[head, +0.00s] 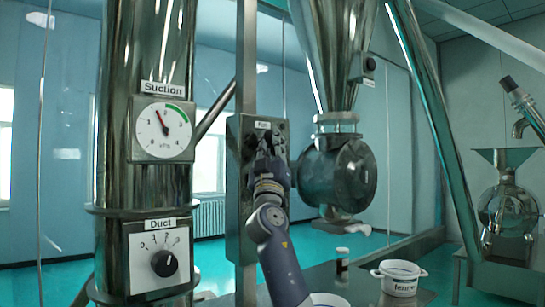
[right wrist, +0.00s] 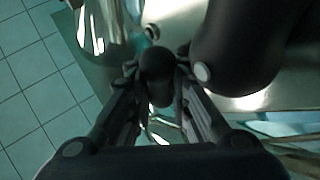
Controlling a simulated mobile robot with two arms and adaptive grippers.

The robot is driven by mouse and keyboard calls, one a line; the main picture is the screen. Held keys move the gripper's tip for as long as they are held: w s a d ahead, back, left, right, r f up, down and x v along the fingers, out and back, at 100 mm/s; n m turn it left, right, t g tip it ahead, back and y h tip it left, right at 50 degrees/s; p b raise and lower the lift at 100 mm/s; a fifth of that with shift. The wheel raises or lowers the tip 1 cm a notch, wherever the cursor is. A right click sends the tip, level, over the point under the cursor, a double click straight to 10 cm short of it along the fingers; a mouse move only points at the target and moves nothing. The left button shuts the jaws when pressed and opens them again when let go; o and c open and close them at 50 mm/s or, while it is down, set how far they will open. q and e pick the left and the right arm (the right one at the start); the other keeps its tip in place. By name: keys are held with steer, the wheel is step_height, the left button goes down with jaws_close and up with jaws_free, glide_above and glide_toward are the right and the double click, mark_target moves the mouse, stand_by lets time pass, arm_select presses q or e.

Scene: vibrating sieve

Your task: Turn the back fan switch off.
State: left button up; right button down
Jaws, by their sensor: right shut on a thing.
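The fan switch box (head: 233,200) is a grey metal panel on a post in the middle of the head view, with a small "Fan" label (head: 263,125) at its top. My right gripper (head: 270,148) is at the upper part of this box, just below the label. In the right wrist view my right gripper (right wrist: 157,85) is shut on a dark rounded switch handle (right wrist: 156,66), which sits between both fingertips. In the head view the gripper and wrist hide most of the handle, so its setting cannot be read. My left gripper is not in view.
A steel pipe on the left carries the suction gauge (head: 163,130) and duct dial (head: 165,263). A round metal housing (head: 340,174) under a hopper stands close right of the switch box. A white pot (head: 398,280) and small bottle (head: 342,270) stand on the table below.

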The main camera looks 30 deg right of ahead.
steer(key=shift+a+n+t+y, duration=0.1)
steer(key=shift+n+t+y, duration=0.2)
steer(key=shift+n+t, duration=0.15)
steer(key=c, duration=1.8)
jaws_free()
steer(key=shift+o, duration=0.2)
steer(key=v, duration=1.2)
steer(key=shift+a+f, duration=0.15)
